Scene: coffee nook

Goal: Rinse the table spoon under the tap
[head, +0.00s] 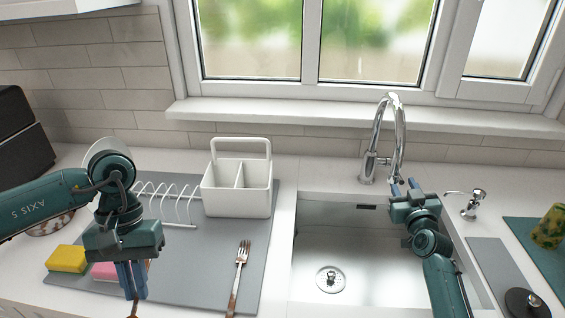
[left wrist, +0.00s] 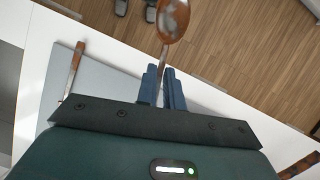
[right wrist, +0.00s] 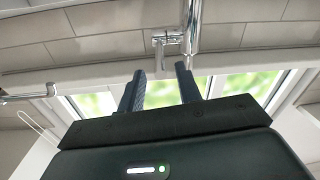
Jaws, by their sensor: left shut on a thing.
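My left gripper (head: 132,280) is at the left, over the front of the grey mat, fingers pointing down. It is shut on the table spoon (left wrist: 172,20), whose brownish bowl with a pale patch sticks out beyond the fingers. In the head view only a little of the spoon (head: 133,309) shows below the fingers. The chrome tap (head: 399,125) arches at the back of the steel sink (head: 350,240); no water is visible. My right gripper (head: 404,188) is open and empty, just in front of the tap. The tap (right wrist: 192,25) shows beyond its fingers (right wrist: 160,88).
A fork (head: 239,268) lies on the grey mat (head: 205,265). A white caddy (head: 238,190), white rack (head: 170,197), yellow sponge (head: 67,259) and pink sponge (head: 105,271) are there too. A soap dispenser (head: 473,205) stands right of the sink. The basin looks empty.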

